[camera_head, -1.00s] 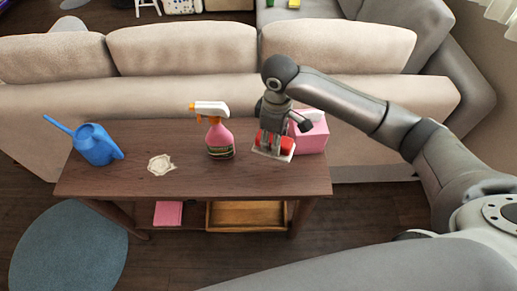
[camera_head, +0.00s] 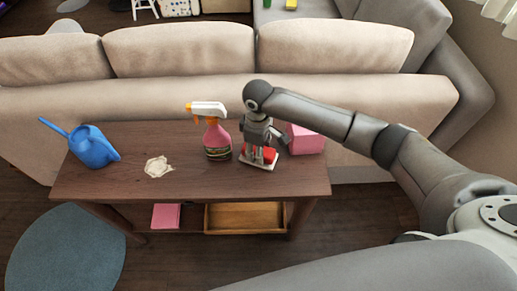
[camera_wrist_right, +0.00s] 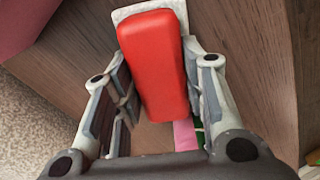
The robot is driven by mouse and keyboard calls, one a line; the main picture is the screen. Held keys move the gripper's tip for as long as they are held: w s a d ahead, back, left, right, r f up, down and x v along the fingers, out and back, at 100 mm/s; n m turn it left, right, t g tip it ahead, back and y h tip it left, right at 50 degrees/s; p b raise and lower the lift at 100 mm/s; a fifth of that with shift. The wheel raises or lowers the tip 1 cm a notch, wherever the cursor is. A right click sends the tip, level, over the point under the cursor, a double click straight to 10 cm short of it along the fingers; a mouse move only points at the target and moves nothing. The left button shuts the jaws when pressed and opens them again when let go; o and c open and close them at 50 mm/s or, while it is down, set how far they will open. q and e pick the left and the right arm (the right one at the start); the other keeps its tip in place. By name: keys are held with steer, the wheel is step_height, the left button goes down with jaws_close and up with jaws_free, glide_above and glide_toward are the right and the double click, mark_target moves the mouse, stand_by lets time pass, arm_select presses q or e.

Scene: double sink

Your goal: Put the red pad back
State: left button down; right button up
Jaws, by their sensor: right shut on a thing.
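The red pad (camera_head: 271,154) is a rounded red block with a pale plate (camera_head: 257,165) under it, at the right part of the brown table. My right gripper (camera_head: 258,150) comes down over it from above and is shut on it. In the right wrist view the red pad (camera_wrist_right: 153,62) lies between the two fingers of my right gripper (camera_wrist_right: 163,95), and a pale rim shows at its far end. I cannot tell whether the pad touches the table top. My left gripper is not in view.
A pink box (camera_head: 308,139) stands just right of the gripper. A pink spray bottle (camera_head: 217,142) stands close on the left. A crumpled pale cloth (camera_head: 158,167) and a blue watering can (camera_head: 93,147) are farther left. The table's front (camera_head: 190,192) is clear. A sofa stands behind.

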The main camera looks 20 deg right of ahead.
steer(key=o, duration=1)
steer(key=shift+f, duration=0.15)
steer(key=shift+o, duration=0.2)
step_height(320, 180, up, 12)
steer(key=p, duration=0.1)
steer(key=shift+r, duration=0.2)
steer(key=shift+a, duration=0.1)
